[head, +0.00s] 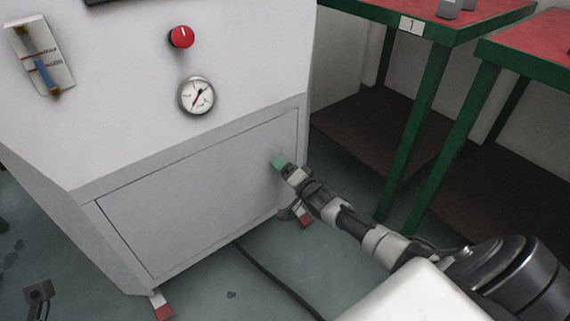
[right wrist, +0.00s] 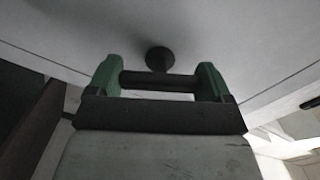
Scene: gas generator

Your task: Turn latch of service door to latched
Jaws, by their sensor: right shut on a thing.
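The service door (head: 200,195) is a flush light-grey panel low on the front of the generator housing, and it looks closed. My right gripper (head: 279,161) is at the door's right side, with its green fingertips at the panel. In the right wrist view, the gripper (right wrist: 160,83) is shut on the latch (right wrist: 158,60), a dark round knob with a dark bar between the two green fingers. In the head view the gripper hides the latch, so its turn angle does not show there. My left gripper is not in view.
Above the door are a red knob (head: 181,37), a round gauge (head: 197,95) and a flow tube (head: 41,56). Green-framed tables (head: 428,90) stand to the right. A black cable (head: 275,281) lies on the floor. A small dark object (head: 38,295) is at lower left.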

